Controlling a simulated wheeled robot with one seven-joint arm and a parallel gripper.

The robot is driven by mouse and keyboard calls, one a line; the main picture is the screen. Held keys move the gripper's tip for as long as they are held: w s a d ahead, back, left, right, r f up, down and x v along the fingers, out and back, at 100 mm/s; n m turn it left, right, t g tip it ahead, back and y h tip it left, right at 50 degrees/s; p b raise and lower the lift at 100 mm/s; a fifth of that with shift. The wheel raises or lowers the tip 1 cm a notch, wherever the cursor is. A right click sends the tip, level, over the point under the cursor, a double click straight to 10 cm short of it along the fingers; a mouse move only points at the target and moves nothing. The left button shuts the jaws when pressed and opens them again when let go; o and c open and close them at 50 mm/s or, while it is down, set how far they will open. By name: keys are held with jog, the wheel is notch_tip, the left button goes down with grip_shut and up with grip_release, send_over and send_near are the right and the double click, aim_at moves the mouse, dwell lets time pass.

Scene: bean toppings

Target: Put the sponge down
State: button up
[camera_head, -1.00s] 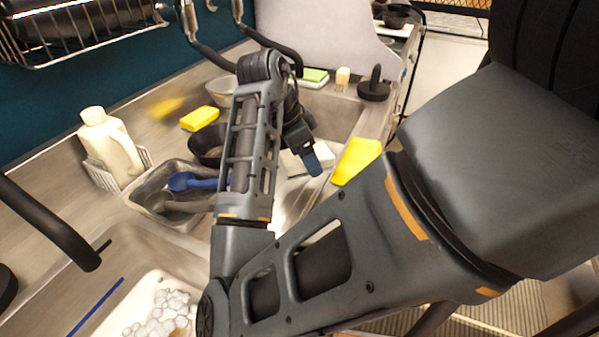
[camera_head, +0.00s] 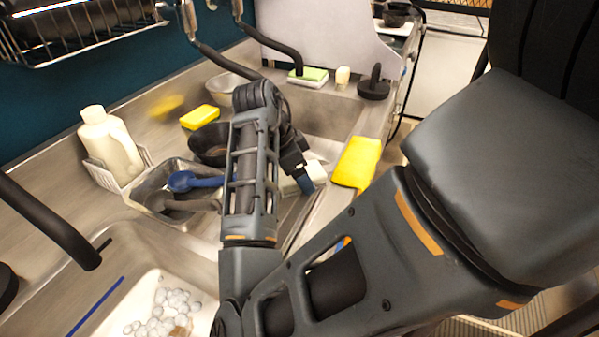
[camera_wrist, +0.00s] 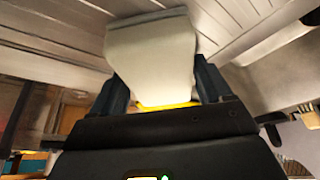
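My gripper (camera_wrist: 160,78) has its two dark blue fingers on either side of a pale block, which looks like the sponge (camera_wrist: 152,50). The sponge's broad off-white face fills the gap, with a thin yellow edge near the palm. In the head view the gripper (camera_head: 303,182) hangs over the sink area. A pale part of the sponge (camera_head: 316,173) shows beside the blue finger. The sponge's underside is hidden, and I cannot tell whether it touches a surface.
A yellow cloth (camera_head: 357,163) hangs over the sink's right edge. A dark bowl (camera_head: 208,145), a metal tray (camera_head: 148,193) with a blue utensil, and a white jug (camera_head: 108,145) stand left.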

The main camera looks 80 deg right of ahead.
jog(key=o, duration=0.3)
jog(key=v, duration=1.2)
jog(key=shift+s+r, duration=0.1)
jog(key=shift+r, duration=0.05)
dwell(0.3)
